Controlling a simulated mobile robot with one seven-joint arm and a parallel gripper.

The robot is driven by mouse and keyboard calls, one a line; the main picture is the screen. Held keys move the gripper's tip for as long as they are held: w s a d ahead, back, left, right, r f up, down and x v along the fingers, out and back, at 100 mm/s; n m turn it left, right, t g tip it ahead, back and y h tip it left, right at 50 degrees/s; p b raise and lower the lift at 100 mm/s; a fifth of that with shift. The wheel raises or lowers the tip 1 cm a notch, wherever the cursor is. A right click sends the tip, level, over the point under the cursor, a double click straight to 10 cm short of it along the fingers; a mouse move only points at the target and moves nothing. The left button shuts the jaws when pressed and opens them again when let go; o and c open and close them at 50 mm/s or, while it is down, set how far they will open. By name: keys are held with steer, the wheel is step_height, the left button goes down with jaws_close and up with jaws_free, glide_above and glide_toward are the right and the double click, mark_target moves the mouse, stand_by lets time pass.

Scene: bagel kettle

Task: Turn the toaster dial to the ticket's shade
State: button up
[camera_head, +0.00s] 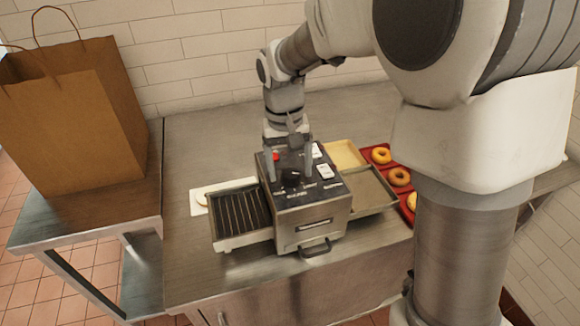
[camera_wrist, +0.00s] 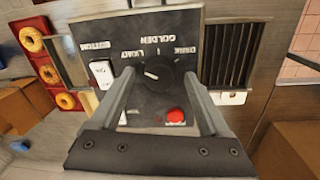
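The toaster (camera_head: 312,212) is a dark-topped metal box on the counter, its black dial (camera_head: 291,180) on the top panel. In the wrist view the dial (camera_wrist: 160,74) has a white mark that seems to lean toward the upside-down LIGHT label; GOLDEN and DARK labels sit around it. My gripper (camera_head: 293,168) points down over the panel. In the wrist view its two fingers (camera_wrist: 160,80) stand on either side of the dial with gaps, open and holding nothing.
A red button (camera_wrist: 175,115) and white switches (camera_wrist: 103,74) sit on the panel near the fingers. A slatted tray (camera_head: 240,215) is left of the toaster; another tray (camera_head: 371,192) is right. Bagels lie in a red tray (camera_head: 391,168). A paper bag (camera_head: 75,120) stands far left.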

mark_target(285, 174)
step_height(285, 174, up, 17)
steer(key=a+p, duration=0.1)
steer(key=shift+r, duration=0.2)
stand_by(0.4)
steer(key=shift+s, duration=0.15)
